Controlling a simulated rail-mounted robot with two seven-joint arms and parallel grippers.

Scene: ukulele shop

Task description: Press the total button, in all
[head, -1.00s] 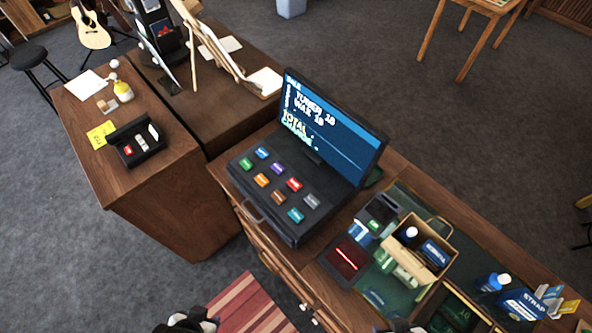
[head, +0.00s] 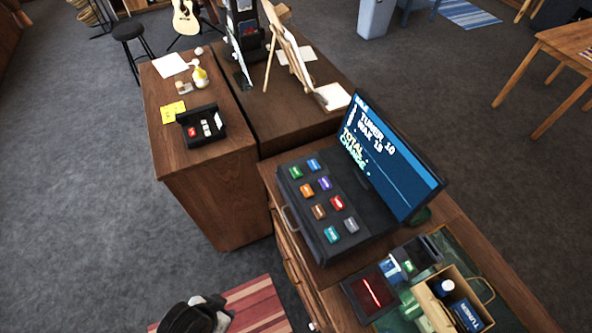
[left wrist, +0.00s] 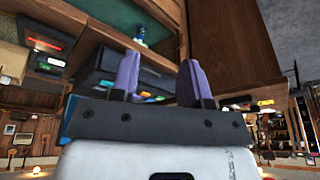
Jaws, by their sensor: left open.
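The cash register (head: 330,215) stands on the wooden counter, with two rows of coloured buttons: green, blue, orange, purple, brown, red (head: 338,203), teal (head: 333,234) and grey. Their labels are too small to read, so I cannot tell which is the total button. The register's screen (head: 390,160) lists tuner 10, wax 18, and total and change lines without readable amounts. My left gripper (head: 205,312) is at the bottom left of the head view, in front of and apart from the register. In the left wrist view its purple fingers (left wrist: 160,78) are spread with nothing between them. My right gripper is not in view.
A scanner pad with a red line (head: 372,293) and an open box (head: 458,300) of goods sit right of the register. A side desk (head: 190,160) holds a black tray (head: 203,128) and a yellow note (head: 173,112). A striped rug (head: 255,305) lies on the floor.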

